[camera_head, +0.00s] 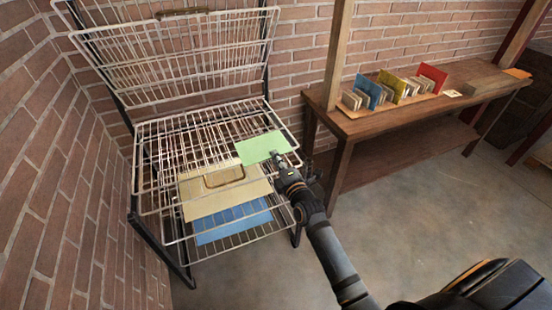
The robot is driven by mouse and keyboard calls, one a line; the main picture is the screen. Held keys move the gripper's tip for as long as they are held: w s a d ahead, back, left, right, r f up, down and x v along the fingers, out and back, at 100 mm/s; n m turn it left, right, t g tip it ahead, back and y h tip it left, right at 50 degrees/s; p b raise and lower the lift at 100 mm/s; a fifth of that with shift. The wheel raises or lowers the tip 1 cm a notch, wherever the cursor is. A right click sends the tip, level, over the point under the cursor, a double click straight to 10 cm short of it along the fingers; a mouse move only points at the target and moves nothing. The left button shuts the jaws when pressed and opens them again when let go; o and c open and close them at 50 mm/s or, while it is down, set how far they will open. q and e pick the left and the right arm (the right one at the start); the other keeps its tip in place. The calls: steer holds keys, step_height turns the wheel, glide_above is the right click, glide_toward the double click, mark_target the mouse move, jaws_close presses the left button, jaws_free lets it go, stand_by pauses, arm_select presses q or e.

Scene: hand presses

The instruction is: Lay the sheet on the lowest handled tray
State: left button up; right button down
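A green sheet (258,147) is held out flat over the right part of a wire tray (205,133) on the rack. My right gripper (279,158) is at the sheet's right front edge and appears shut on it. A brown handle (224,177) shows at the front of the lower trays. A tan sheet (200,199) and a blue sheet (226,224) lie on lower wire levels, partly behind wires. Two upper wire trays are swung up, one with a handle (182,12). I cannot tell whether the green sheet touches the wires. My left gripper is not in view.
A wooden bench (410,118) stands right of the rack, with a holder of upright cards including a red one (432,78). Brick walls stand behind and to the left. The grey floor (400,215) in front of the bench is clear.

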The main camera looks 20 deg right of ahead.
steer(key=shift+f+b, duration=0.1)
steer(key=shift+b, duration=0.45)
stand_by(1.3)
steer(key=c, duration=1.4)
jaws_free()
steer(key=shift+c, duration=0.2)
steer(key=shift+o, duration=1.2)
steer(key=s, duration=0.6)
steer(key=shift+s+p, duration=0.25)
steer(key=shift+p, duration=0.05)
steer(key=shift+d, duration=0.15)
